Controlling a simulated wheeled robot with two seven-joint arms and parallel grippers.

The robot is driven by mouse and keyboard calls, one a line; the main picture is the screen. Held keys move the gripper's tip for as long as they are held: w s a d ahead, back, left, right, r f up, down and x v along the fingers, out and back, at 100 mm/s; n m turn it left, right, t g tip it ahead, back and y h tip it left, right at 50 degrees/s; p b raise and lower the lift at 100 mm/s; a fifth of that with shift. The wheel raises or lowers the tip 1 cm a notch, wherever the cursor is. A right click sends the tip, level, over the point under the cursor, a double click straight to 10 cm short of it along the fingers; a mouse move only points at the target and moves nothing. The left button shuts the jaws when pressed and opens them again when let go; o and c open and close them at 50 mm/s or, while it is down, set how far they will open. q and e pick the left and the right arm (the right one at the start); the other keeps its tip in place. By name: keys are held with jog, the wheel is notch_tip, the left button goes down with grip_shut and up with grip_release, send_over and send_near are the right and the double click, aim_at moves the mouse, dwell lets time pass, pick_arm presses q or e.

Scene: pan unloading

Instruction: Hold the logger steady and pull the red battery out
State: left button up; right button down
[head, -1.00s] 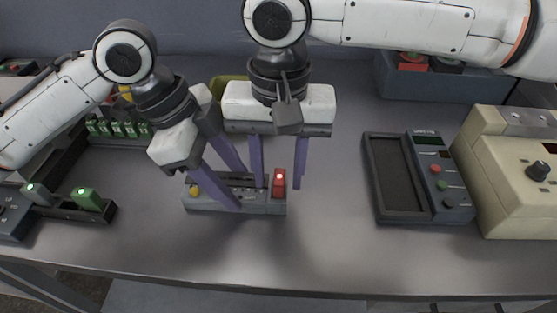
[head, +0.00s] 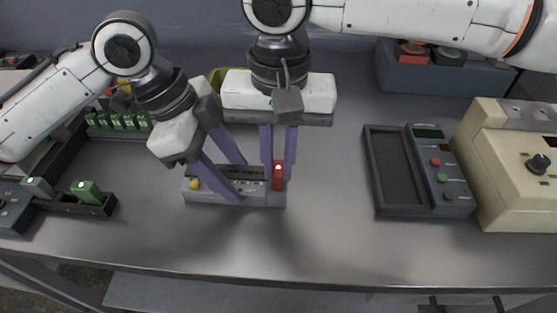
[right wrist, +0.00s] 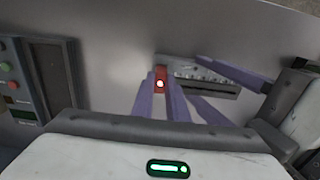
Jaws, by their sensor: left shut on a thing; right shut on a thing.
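The logger (head: 262,198) is a low grey box near the front middle of the table, with a yellow knob at its left end. The red battery (head: 278,172) stands upright at its right end, with a lit spot on top. My left gripper (head: 240,182) is shut across the logger's body, left of the battery. My right gripper (head: 279,178) points down and is shut on the red battery. In the right wrist view the battery (right wrist: 160,75) shows between the fingers, still at the logger's end (right wrist: 215,85). The battery's lower end is hidden.
A dark device with an empty tray and buttons (head: 451,175) lies to the right, beside a beige box with a knob (head: 510,165). A dark holder with a green block (head: 87,192) stands at the left. The table between logger and tray is clear.

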jog(key=shift+r, duration=0.45)
jog(key=shift+r, duration=2.35)
pick_arm(q)
jog(key=o, duration=1.4)
jog(key=v, duration=1.2)
jog(key=shift+s, duration=0.1)
pick_arm(e)
jog(key=shift+s, duration=0.1)
